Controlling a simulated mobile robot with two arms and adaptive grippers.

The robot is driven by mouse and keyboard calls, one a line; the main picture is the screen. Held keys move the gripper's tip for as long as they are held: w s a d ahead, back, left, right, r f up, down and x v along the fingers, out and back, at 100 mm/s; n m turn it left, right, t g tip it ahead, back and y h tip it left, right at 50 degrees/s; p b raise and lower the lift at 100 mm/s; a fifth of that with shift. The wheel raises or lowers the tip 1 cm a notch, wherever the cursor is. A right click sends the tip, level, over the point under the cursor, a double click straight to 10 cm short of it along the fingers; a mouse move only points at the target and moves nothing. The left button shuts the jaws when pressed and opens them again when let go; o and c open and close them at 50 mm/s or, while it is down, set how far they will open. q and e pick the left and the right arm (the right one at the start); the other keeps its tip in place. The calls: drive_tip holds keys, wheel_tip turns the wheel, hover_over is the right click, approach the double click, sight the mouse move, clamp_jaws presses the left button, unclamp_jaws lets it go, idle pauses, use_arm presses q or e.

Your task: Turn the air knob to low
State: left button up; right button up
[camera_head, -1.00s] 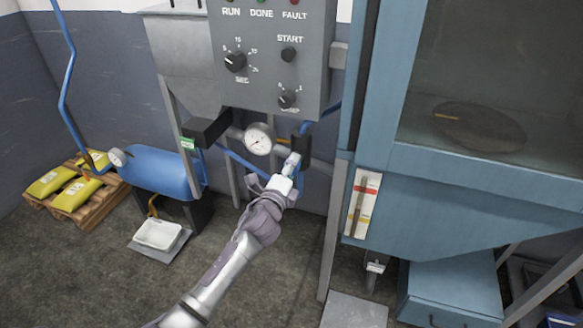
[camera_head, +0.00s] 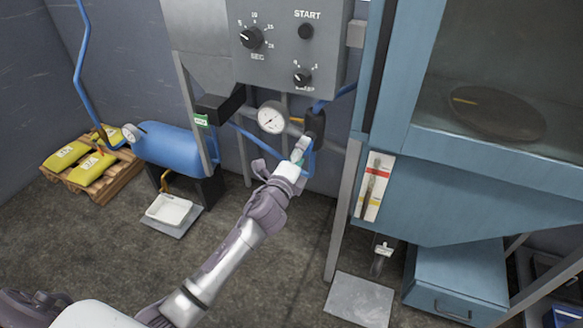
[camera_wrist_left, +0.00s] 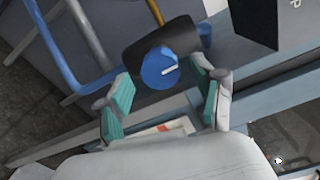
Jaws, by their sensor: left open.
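The air knob (camera_wrist_left: 160,69) is round and blue with a white pointer line, on the end of a black regulator body (camera_wrist_left: 165,42), in the left wrist view. The pointer slants slightly up to the right. The regulator (camera_head: 315,122) also shows in the head view, below the grey panel and beside a gauge (camera_head: 271,117); its knob is not clearly visible there. My left gripper (camera_wrist_left: 165,98) is open, with its green-padded fingers on either side of the knob's lower part in the picture. I cannot tell whether they touch it. My left gripper (camera_head: 299,152) is just below the regulator in the head view.
A grey control panel (camera_head: 280,62) with dials hangs above. A blue cabinet (camera_head: 450,200) with a window stands right. A blue tank (camera_head: 170,150), a white tray (camera_head: 169,210) and yellow bags on a pallet (camera_head: 103,193) are left. Blue hoses run near the regulator.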

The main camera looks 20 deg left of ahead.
use_arm(q)
drive_tip(key=s, duration=0.9)
drive_tip(key=shift+s+a, duration=0.15)
drive_tip(key=shift+a, duration=0.05)
drive_tip(key=shift+f, duration=0.1)
drive_tip(key=s+a+f+n+g, duration=0.1)
drive_tip(key=s+f+n+g, duration=0.25)
drive_tip(key=f, duration=0.75)
drive_tip(key=s+a+f+n+g, duration=0.15)
drive_tip(key=s+f, duration=0.25)
drive_tip(key=f, duration=0.7)
drive_tip(key=s+f+n+g, duration=0.3)
drive_tip(key=s+f, duration=0.1)
drive_tip(key=f, duration=0.7)
drive_tip(key=s+f+n+g, duration=0.4)
drive_tip(key=s+f+n, duration=0.1)
drive_tip(key=s+f, duration=0.85)
drive_tip(key=s+f+n+g, duration=0.2)
drive_tip(key=s+f, duration=0.2)
drive_tip(key=s, duration=0.7)
drive_tip(key=s+f+n+g, duration=0.3)
drive_tip(key=s+f, duration=0.1)
drive_tip(key=s, duration=0.8)
drive_tip(key=shift+a+y, duration=0.3)
